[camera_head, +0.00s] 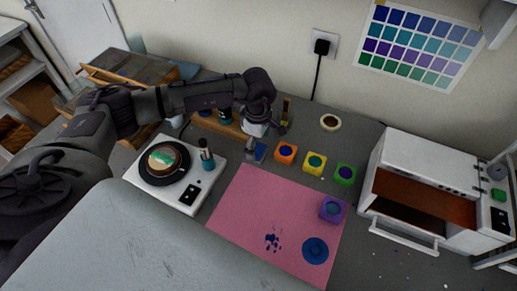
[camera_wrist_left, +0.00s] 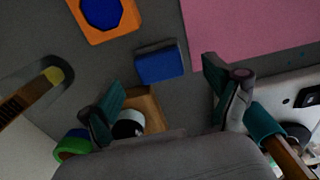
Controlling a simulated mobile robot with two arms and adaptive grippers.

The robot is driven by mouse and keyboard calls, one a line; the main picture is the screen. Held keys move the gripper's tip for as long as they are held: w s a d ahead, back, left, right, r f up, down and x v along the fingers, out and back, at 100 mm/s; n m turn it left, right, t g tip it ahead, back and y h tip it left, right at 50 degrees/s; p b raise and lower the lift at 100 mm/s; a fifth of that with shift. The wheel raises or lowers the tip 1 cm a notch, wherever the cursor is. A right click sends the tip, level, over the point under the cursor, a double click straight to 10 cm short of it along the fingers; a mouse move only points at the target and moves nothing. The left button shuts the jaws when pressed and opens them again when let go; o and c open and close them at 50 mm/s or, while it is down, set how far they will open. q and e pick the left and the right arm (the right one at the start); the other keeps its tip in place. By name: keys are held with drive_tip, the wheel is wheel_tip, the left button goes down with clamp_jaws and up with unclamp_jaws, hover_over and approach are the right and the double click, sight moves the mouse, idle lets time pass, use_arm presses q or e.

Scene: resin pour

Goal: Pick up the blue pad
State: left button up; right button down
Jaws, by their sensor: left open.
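The blue pad (camera_head: 257,152) is a small blue block with a grey layer, left of the orange cube on the grey bench. In the left wrist view the blue pad (camera_wrist_left: 159,65) lies ahead of the fingertips, roughly between their lines, apart from both. My left gripper (camera_head: 264,130) reaches in from the left and hangs just above and behind the pad. In the wrist view my left gripper (camera_wrist_left: 167,92) has its fingers spread wide with nothing gripped. My right gripper is not in view.
An orange cube (camera_head: 286,152), yellow cube (camera_head: 314,163) and green cube (camera_head: 345,174) stand right of the pad. A pink mat (camera_head: 245,215) lies in front. A white turntable unit (camera_head: 190,197) stands left, a wooden rack (camera_head: 215,125) behind. A white oven (camera_head: 400,160) stands right.

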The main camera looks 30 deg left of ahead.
sight(258, 149)
use_arm(q)
wheel_tip(258, 149, down, 2)
drive_tip(key=shift+f+p, duration=0.15)
drive_tip(key=shift+p, duration=0.25)
drive_tip(key=shift+f, duration=0.5)
drive_tip(key=shift+c, duration=0.2)
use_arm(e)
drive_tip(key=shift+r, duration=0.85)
use_arm(q)
drive_tip(key=shift+c, duration=1.2)
drive_tip(key=c, duration=1)
drive_tip(key=shift+o, duration=0.2)
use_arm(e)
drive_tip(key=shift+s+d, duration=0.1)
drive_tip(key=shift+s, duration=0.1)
use_arm(q)
drive_tip(key=shift+r, duration=0.1)
